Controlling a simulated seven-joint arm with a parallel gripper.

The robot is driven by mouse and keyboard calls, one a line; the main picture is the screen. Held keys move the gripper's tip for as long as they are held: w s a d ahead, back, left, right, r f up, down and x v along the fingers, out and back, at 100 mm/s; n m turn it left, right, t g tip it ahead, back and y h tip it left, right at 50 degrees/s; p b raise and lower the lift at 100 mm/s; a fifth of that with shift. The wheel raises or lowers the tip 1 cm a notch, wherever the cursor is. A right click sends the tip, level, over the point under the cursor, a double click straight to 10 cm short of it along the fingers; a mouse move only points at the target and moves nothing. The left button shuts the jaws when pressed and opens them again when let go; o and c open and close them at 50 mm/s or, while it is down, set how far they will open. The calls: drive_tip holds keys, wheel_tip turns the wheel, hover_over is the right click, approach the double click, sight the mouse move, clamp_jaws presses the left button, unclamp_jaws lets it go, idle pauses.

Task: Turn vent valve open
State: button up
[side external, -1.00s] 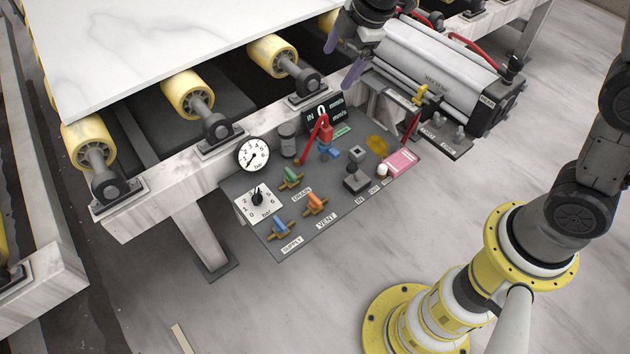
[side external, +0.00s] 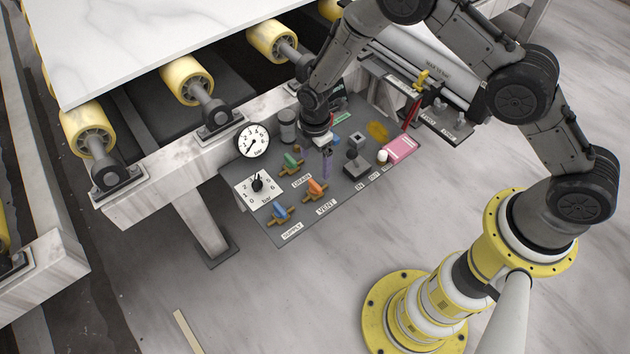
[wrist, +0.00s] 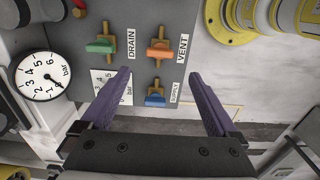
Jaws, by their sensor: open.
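The vent valve (side external: 315,188) has an orange handle on a brass body, on the grey panel beside the VENT label. In the wrist view the orange vent valve (wrist: 159,49) is ahead of the fingers, its handle lying across its brass body. The fingers appear apart from the vent valve.
The green drain valve (side external: 291,163) and blue supply valve (side external: 278,213) stand close to the vent valve. A round gauge (side external: 253,141), a square dial (side external: 257,187), a joystick (side external: 356,167) and a pink block (side external: 398,149) also crowd the panel (side external: 330,210).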

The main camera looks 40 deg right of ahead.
sight(315, 184)
wheel_tip(315, 184, down, 10)
drive_tip(key=shift+f, duration=0.15)
idle(0.3)
drive_tip(key=c, duration=1.4)
